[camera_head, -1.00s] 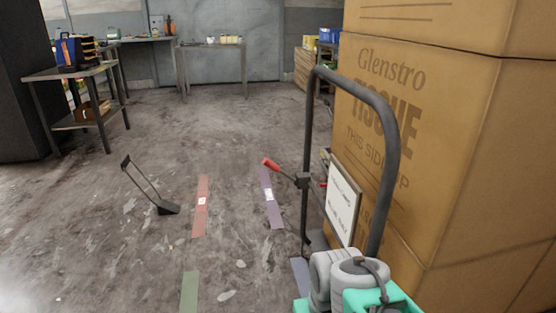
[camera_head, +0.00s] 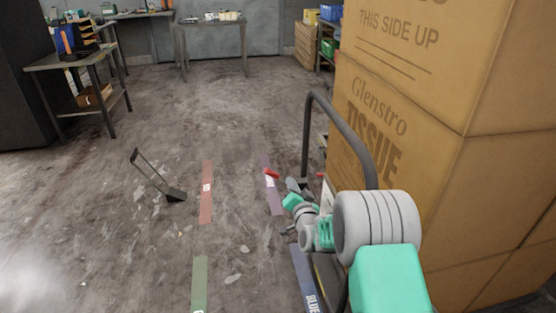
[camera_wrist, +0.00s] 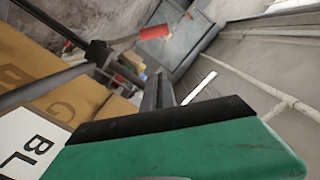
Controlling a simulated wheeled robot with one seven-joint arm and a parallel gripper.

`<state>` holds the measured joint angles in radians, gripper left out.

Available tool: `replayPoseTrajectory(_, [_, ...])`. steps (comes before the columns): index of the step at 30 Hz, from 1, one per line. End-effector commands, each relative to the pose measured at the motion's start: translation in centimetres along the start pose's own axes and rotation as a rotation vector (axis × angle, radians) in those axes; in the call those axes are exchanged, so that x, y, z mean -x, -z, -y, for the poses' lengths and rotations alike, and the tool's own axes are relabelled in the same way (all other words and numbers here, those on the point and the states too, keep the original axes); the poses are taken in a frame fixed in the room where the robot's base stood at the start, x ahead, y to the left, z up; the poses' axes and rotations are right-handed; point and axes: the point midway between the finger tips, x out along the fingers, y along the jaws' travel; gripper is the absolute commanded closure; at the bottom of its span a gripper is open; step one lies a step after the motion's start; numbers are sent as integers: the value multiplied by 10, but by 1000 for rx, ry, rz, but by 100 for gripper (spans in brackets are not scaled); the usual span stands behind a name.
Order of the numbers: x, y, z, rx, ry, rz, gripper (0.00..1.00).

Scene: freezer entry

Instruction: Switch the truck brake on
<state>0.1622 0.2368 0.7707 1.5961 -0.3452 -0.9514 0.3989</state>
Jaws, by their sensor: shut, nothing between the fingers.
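The truck is a dark tubular frame (camera_head: 365,155) in front of stacked brown boxes, right of centre in the head view. Its brake lever has a red grip (camera_head: 271,174), which points left from the frame. In the wrist view the red grip (camera_wrist: 154,32) is at the top, joined by a rod to a dark clamp (camera_wrist: 98,50) on the tube. My gripper (camera_head: 292,185) is shut and empty, just right of the red grip in the head view. My arm hides part of the frame.
Tall brown boxes (camera_head: 400,110) fill the right side. A white sign (camera_wrist: 30,145) hangs on the truck. A small black handled object (camera_head: 172,193) stands on the floor at left. Tables (camera_head: 210,25) stand at the back.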

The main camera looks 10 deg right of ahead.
Motion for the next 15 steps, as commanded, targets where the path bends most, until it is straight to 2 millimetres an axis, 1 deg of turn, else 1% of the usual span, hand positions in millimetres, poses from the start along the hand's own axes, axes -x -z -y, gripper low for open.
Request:
replayPoseTrajectory(10, [-2, 1, -1, -5, 6, -15, 100])
replayPoseTrajectory(13, [-10, 1, 0, -4, 7, -15, 100])
replayPoseTrajectory(15, [-20, 0, 0, -4, 8, -14, 100])
